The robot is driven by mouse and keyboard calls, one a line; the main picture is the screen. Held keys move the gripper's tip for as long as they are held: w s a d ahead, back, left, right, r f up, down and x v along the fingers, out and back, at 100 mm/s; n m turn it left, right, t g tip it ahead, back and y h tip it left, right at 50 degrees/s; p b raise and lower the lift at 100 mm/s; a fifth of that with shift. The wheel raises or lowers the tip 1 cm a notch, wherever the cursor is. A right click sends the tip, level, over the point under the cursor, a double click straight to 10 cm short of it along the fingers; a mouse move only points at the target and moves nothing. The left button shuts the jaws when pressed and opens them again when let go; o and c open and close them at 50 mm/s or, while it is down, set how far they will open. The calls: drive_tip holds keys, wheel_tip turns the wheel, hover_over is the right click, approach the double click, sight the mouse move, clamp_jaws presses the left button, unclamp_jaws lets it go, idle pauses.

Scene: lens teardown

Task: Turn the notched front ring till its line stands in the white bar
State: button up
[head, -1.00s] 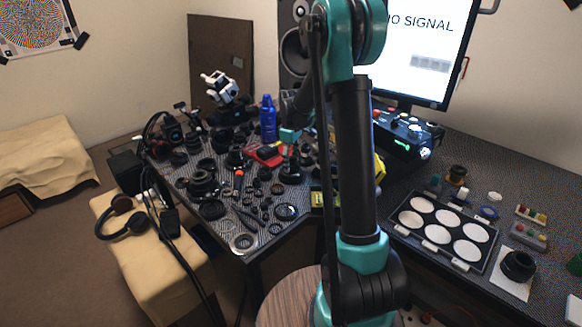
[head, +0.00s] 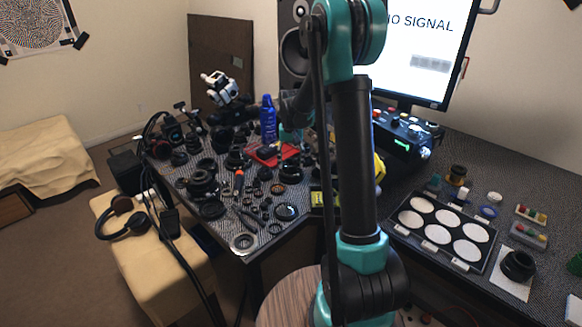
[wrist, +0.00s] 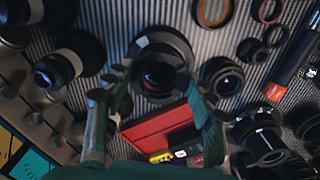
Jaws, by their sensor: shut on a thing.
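In the wrist view the lens with the dark front ring (wrist: 160,46) stands upright below my gripper (wrist: 157,88), its round glass facing up at me. One finger lies at each side of the lens, and my gripper is shut on the ring. The exact contact at the fingertips is dim. I cannot make out the ring's notches, its line or the white bar. In the head view my teal wrist (head: 290,134) is over the far part of the bench, partly behind my arm, and the fingertips cannot be made out.
A red case (wrist: 160,128) lies close below the lens in the wrist view. A smaller lens (wrist: 222,76) stands close at the right, and a white-banded lens (wrist: 58,68) at the left. Loose rings and lens parts crowd the bench. A blue bottle (head: 268,120) stands behind.

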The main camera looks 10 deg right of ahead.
drive_tip(key=shift+m, duration=1.1)
drive_tip(key=o, duration=1.1)
drive_tip(key=shift+m, duration=0.4)
drive_tip(key=o, duration=0.5)
drive_tip(key=shift+o, duration=0.2)
wheel_tip(320, 180, up, 12)
drive_tip(key=s+d+f+n+t, duration=0.1)
drive_tip(key=s, duration=0.6)
drive_tip(key=s+d+f+n+t, duration=0.1)
drive_tip(key=s+f, duration=0.1)
drive_tip(key=s, duration=0.5)
drive_tip(key=shift+s+d+f, duration=0.15)
drive_tip(key=shift+d, duration=0.1)
drive_tip(key=s+f, duration=0.2)
drive_tip(key=s, duration=0.3)
drive_tip(key=s+d+f+n+t, duration=0.1)
drive_tip(key=s+f, duration=0.2)
drive_tip(key=s, duration=0.2)
drive_tip(key=s+f+n+t, duration=0.1)
drive_tip(key=s+f, duration=0.1)
drive_tip(key=s, duration=0.4)
drive_tip(key=shift+s+d+f, duration=0.1)
drive_tip(key=shift+d+f, duration=0.2)
drive_tip(key=shift+f, duration=0.05)
drive_tip(key=shift+c, duration=0.2)
